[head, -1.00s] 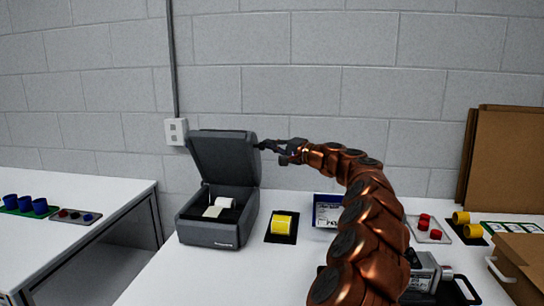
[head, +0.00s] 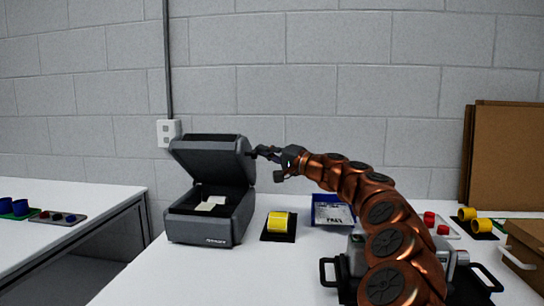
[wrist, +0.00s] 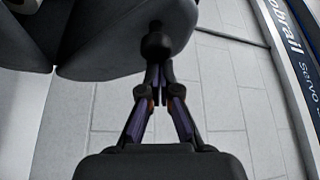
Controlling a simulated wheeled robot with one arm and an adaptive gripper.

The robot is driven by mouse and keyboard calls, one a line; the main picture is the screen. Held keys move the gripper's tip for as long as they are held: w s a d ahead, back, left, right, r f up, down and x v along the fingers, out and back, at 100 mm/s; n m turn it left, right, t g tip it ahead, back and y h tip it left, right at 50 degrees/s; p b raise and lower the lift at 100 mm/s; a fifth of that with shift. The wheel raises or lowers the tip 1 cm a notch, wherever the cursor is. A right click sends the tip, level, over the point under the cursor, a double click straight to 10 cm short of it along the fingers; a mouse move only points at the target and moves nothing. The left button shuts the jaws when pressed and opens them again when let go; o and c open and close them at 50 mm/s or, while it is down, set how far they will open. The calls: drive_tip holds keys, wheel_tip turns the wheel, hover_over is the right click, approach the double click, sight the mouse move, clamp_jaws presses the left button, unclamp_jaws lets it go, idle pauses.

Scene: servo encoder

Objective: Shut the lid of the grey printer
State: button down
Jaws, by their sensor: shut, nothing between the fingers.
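The grey printer (head: 213,220) stands on the white table, left of my arm. Its lid (head: 212,160) is raised, tilted partway forward over the body, and a gap shows pale paper (head: 211,203) inside. My gripper (head: 255,153) is shut and empty, at the right edge of the lid near its upper part. In the wrist view my gripper's closed fingertips (wrist: 157,75) lie at the dark lid (wrist: 110,35), by a dark rounded knob. I cannot tell for certain whether they touch it.
A yellow roll (head: 278,222) on a black mat stands right of the printer. A blue box (head: 332,210) is behind my arm, with red parts (head: 430,219), yellow cups (head: 467,214) and cardboard (head: 508,155) further right. A second table (head: 60,245) is at left.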

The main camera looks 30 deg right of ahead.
drive_tip(key=shift+s+a+f+b, duration=0.2)
drive_tip(key=shift+a+f+b, duration=0.05)
drive_tip(key=shift+f+b, duration=0.05)
drive_tip(key=shift+r, duration=0.1)
idle(0.4)
wheel_tip(320, 180, up, 10)
idle(0.8)
